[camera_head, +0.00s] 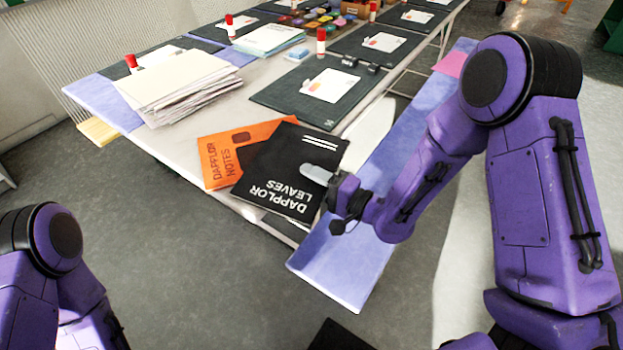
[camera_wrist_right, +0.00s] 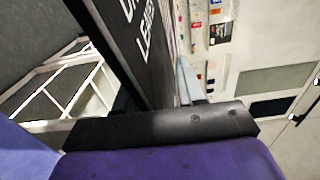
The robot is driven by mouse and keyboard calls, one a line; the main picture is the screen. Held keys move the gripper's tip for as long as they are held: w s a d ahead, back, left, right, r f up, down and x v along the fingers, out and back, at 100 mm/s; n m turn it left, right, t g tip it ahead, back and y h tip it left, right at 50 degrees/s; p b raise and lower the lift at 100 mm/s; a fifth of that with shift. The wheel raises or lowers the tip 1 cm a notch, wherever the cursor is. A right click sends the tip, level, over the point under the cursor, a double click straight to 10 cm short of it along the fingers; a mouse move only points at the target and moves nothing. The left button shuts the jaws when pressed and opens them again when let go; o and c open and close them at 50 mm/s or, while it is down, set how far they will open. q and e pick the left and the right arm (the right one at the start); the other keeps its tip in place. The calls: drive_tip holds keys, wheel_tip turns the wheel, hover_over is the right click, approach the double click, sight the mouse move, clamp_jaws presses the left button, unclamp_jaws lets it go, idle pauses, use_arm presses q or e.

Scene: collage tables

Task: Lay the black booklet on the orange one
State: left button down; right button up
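In the right wrist view the black booklet (camera_wrist_right: 135,45) runs up from beside my gripper's finger (camera_wrist_right: 188,82). I cannot tell whether the booklet touches the orange one. Only part of my left arm shows; its gripper is out of view.
A stack of paper (camera_head: 178,86) lies on the table (camera_head: 172,146) left of the booklets. A dark cutting mat (camera_head: 306,100) with a white card and a red-capped glue stick (camera_head: 320,42) lies behind them. A lilac bench (camera_head: 345,262) runs along the right side.

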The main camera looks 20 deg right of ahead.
drive_tip(key=shift+s+r, duration=0.1)
drive_tip(key=shift+r, duration=0.1)
drive_tip(key=v, duration=1.2)
drive_tip(key=s+d+f+n+g+h, duration=0.1)
drive_tip(key=s+d+f+g+h, duration=0.15)
drive_tip(key=f, duration=0.45)
drive_tip(key=s+d+f+g+h, duration=0.1)
drive_tip(key=s+f+h, duration=0.1)
drive_tip(key=f+h, duration=0.3)
drive_tip(key=s+d+f+n+g+h, duration=0.1)
drive_tip(key=s+f+g+h, duration=0.1)
drive_tip(key=f, duration=0.6)
drive_tip(key=s+d+f+n+g+h, duration=0.1)
drive_tip(key=s+d+f+g+h, duration=0.2)
drive_tip(key=s, duration=1)
wheel_tip(320, 180, down, 4)
drive_tip(key=shift+s+f+n+g+h, duration=0.2)
drive_tip(key=shift+n+g+h, duration=0.2)
drive_tip(key=shift+g+h, duration=0.7)
